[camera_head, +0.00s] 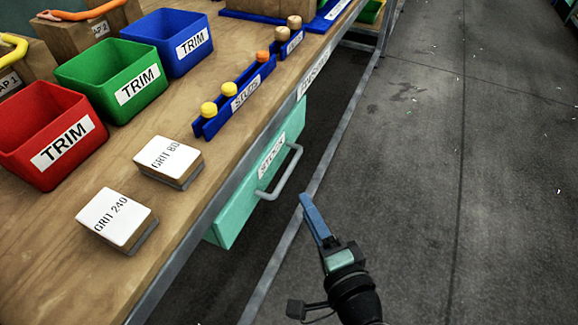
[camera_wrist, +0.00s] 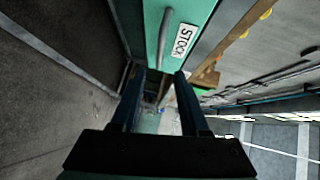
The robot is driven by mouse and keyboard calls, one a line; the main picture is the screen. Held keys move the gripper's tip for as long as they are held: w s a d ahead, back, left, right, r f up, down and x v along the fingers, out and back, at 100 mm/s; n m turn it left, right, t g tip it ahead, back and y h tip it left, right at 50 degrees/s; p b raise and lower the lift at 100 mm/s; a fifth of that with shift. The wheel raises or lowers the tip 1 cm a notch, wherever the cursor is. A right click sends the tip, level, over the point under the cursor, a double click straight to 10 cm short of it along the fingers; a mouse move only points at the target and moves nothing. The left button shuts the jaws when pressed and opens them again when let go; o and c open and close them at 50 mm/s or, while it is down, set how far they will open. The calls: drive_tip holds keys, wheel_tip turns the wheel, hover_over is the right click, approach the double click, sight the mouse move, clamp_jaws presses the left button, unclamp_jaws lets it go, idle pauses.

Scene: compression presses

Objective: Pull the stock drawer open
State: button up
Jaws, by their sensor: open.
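The stock drawer (camera_head: 238,205) has a teal front under the bench edge, with a white label reading STOCK (camera_head: 271,155). Its grey bar handle (camera_head: 285,174) stands out from the front. The wrist view shows the drawer front (camera_wrist: 200,12), the label (camera_wrist: 184,40) and the handle (camera_wrist: 167,35) ahead of my fingers. My gripper (camera_head: 304,198) is beside the handle on its aisle side, apart from it in the head view. Its two fingers are spread and empty in the wrist view (camera_wrist: 159,74). I cannot tell how far the drawer sits out.
On the bench top stand red (camera_head: 45,135), green (camera_head: 112,78) and blue (camera_head: 172,40) TRIM bins, two GRIT blocks (camera_head: 170,160) and a blue rack (camera_head: 235,97) with knobs. A grey rail (camera_head: 330,150) runs below the bench. The floor (camera_head: 460,180) at right is clear.

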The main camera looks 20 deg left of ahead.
sight(289, 170)
drive_tip(key=b+x, duration=0.1)
drive_tip(key=x, duration=1)
drive_tip(key=shift+w+a, duration=0.15)
drive_tip(key=shift+w, duration=0.05)
drive_tip(key=shift+c, duration=0.3)
clamp_jaws()
idle(0.7)
